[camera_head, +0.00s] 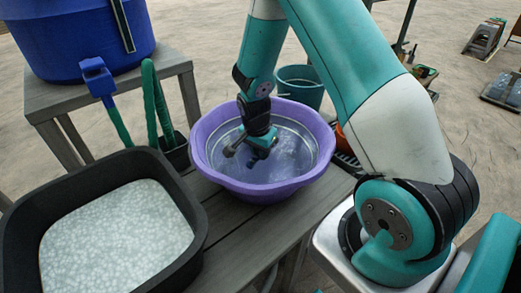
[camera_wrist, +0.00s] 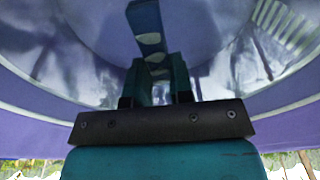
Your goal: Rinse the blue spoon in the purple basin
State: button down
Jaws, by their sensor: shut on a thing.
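My gripper (camera_head: 262,147) is lowered inside the purple basin (camera_head: 206,165), over its bluish, shiny inside. In the wrist view my gripper (camera_wrist: 156,82) is shut on the blue spoon (camera_wrist: 147,22), a flat blue piece that reaches forward from between the fingers. In the head view my gripper mostly hides the spoon. I cannot tell whether it touches the water. The basin (camera_wrist: 30,130) surrounds the spoon in the wrist view.
A black tub (camera_head: 100,167) of pale, speckled material stands front left. A dark holder (camera_head: 178,157) with green-handled tools stands beside the basin. A large blue container (camera_head: 75,45) sits on a side table. A teal bucket (camera_head: 300,85) is behind the basin.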

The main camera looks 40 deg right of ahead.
jog(key=shift+r, duration=0.2)
dwell(0.3)
jog(key=shift+w+a, duration=0.2)
jog(key=shift+a, duration=0.4)
jog(key=shift+s+d, duration=0.2)
jog(key=shift+d, duration=0.4)
jog(key=shift+s+d, duration=0.15)
jog(key=shift+d, duration=0.45)
jog(key=shift+w+a+p, duration=0.15)
jog(key=shift+w+a, duration=0.05)
jog(key=shift+a, duration=0.4)
jog(key=shift+w+a+p, duration=0.15)
jog(key=shift+a, duration=0.45)
jog(key=shift+s+d, duration=0.2)
jog(key=shift+d, duration=0.4)
jog(key=shift+s+d, duration=0.15)
jog(key=shift+d, duration=0.45)
jog(key=shift+w+a, duration=0.2)
jog(key=shift+a, duration=0.4)
jog(key=shift+w+a, duration=0.15)
jog(key=shift+a, duration=0.45)
jog(key=shift+s+d, duration=0.15)
jog(key=shift+d, duration=0.45)
